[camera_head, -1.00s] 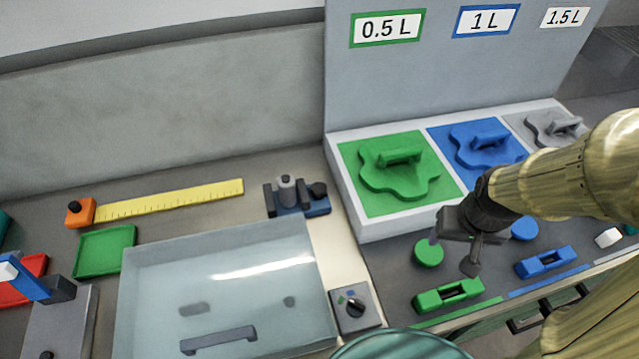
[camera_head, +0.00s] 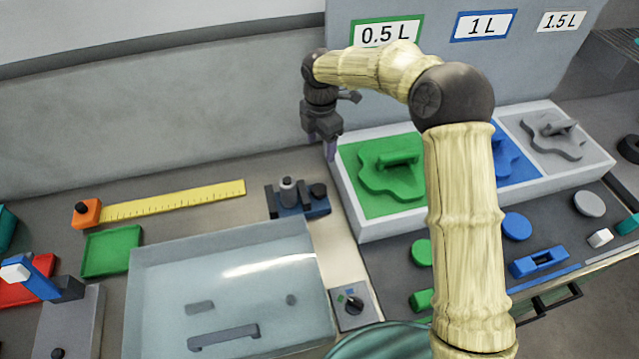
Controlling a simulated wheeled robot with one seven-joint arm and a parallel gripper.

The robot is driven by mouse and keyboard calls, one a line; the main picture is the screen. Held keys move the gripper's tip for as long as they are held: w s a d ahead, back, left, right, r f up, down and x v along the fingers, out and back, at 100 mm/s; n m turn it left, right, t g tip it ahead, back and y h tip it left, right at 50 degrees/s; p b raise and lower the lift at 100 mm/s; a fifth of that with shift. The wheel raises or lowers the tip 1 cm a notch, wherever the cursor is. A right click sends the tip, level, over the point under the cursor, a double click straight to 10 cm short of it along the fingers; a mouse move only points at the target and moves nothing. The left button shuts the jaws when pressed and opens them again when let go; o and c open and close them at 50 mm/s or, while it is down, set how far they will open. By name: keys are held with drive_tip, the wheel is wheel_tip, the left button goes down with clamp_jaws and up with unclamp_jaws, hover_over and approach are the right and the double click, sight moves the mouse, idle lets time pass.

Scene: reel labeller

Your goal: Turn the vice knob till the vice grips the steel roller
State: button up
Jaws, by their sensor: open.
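The small vice (camera_head: 300,211) has a blue base and dark jaws and stands behind the clear-lidded box. The steel roller (camera_head: 288,192) stands upright between its jaws; from here I cannot tell whether the jaws touch it. The dark round vice knob (camera_head: 318,190) sits at the vice's right end. My gripper (camera_head: 322,148) points down with its jaws open and empty. In the picture it is above and slightly right of the knob, apart from it. The fingertips are small and partly dark against the grey wall.
The clear-lidded box (camera_head: 150,310) is in front of the vice, with a dial switch (camera_head: 353,307) to its right. A yellow ruler (camera_head: 175,201) lies to the left. The white tray (camera_head: 362,232) with green, blue and grey shapes rises close on the right, below a labelled panel (camera_head: 345,60).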

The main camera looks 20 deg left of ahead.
sight(320, 189)
drive_tip(key=shift+a, duration=0.2)
wheel_tip(320, 189, down, 17)
drive_tip(key=p, duration=0.4)
drive_tip(key=shift+f, duration=0.2)
idle(0.3)
drive_tip(key=shift+c, duration=0.5)
drive_tip(key=c, duration=0.9)
